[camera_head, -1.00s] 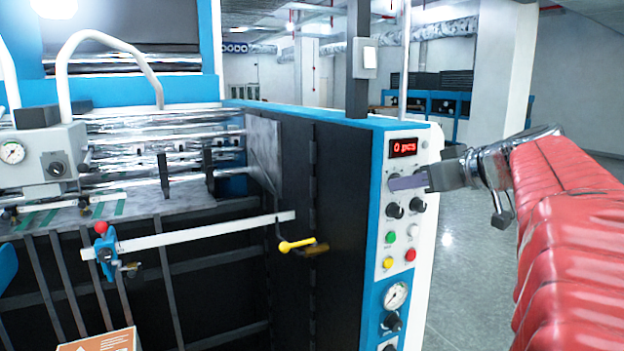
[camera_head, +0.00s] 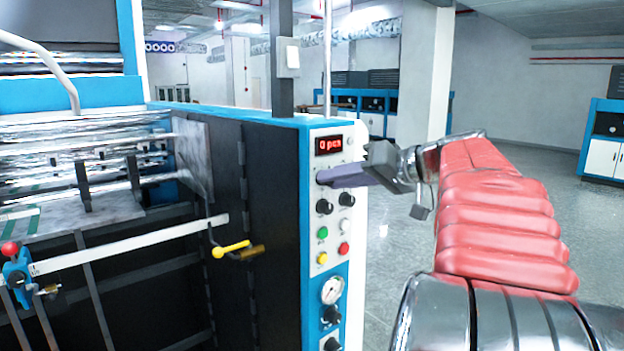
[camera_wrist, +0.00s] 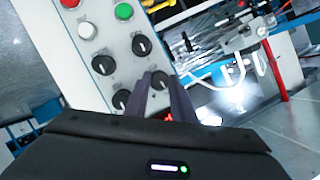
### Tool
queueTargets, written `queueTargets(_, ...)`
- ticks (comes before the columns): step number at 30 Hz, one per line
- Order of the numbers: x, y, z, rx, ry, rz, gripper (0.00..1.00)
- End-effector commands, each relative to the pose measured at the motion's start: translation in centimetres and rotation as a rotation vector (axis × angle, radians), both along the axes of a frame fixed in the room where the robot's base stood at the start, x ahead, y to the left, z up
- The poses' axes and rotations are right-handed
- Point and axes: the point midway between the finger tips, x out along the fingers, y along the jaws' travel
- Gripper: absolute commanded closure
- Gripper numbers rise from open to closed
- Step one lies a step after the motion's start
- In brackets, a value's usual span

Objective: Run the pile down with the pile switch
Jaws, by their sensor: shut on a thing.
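The control panel (camera_head: 334,272) is on the end face of the laminating machine. My gripper (camera_head: 322,178) reaches in from the right, with its fingers at the upper left knob, below the red "0 pcs" display (camera_head: 329,144). In the wrist view, which shows the panel turned over, the two fingers (camera_wrist: 164,92) close around the black knob (camera_wrist: 159,77). The fingers partly hide this knob and the display. I cannot read the knob labels, so I cannot tell which one is the pile switch. Two more black knobs, at left (camera_head: 323,206) and right (camera_head: 347,198), sit just below.
Below are green (camera_head: 323,233), white (camera_head: 345,226), yellow (camera_head: 322,258) and red (camera_head: 344,249) buttons, then a gauge (camera_head: 332,290). A yellow-handled lever (camera_head: 231,249) sticks out left of the panel. The floor on the right (camera_head: 520,240) is clear.

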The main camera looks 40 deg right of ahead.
Motion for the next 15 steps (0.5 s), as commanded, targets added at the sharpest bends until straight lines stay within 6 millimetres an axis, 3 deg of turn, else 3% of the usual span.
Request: queueTargets(15, 0.01, -0.29, -0.16, 0.176, 0.005, -0.005, 1.0)
